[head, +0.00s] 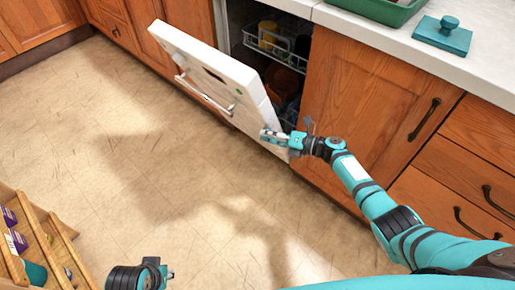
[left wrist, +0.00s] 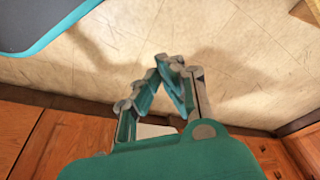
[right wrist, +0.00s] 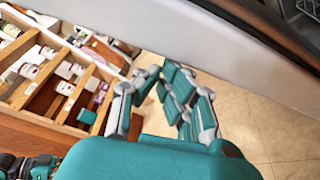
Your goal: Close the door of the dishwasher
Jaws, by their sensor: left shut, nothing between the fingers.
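The white dishwasher door (head: 215,75) hangs partly open, tilted out from the cabinet front, with a bar handle (head: 203,95) on its outer face. The dishwasher's inside (head: 270,50) shows behind it, with racks and dishes. My right gripper (head: 268,136) is at the door's near lower end, at or very close to its edge; I cannot tell if they touch. In the right wrist view its fingertips (right wrist: 160,72) are close together beside a pale panel edge, with no object seen between them. My left gripper (left wrist: 168,62) is shut and empty above the floor, away from the door.
Wooden cabinets (head: 365,100) and drawers flank the dishwasher under a pale countertop (head: 410,45), which bears a green tray (head: 385,8) and a teal block with a knob (head: 443,35). An open wooden drawer with compartments (head: 62,240) is at lower left. The middle floor is clear.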

